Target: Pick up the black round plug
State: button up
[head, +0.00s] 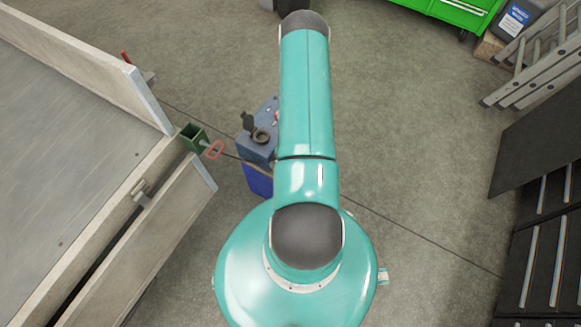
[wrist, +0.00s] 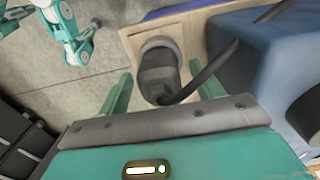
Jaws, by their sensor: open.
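The black round plug (wrist: 157,72) shows in the upper middle of the wrist view, end-on toward a light wooden-looking panel (wrist: 200,35). A dark cable (wrist: 212,70) curves from its near end up to the right. My gripper (wrist: 160,74) is open, with one green finger to the left of the plug and one to the right. Gaps show on both sides, and the plug is not gripped. In the head view my arm hides the gripper, and I cannot pick out the plug with certainty.
A blue-grey block (wrist: 250,60) stands close to the right finger. In the head view, a blue box (head: 258,180) with dark fittings sits left of my arm. The trailer (head: 60,110) fills the left side. Open concrete floor (head: 420,140) lies to the right.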

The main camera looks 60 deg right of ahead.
jog(key=c, duration=0.8)
jog(key=shift+r, duration=0.15)
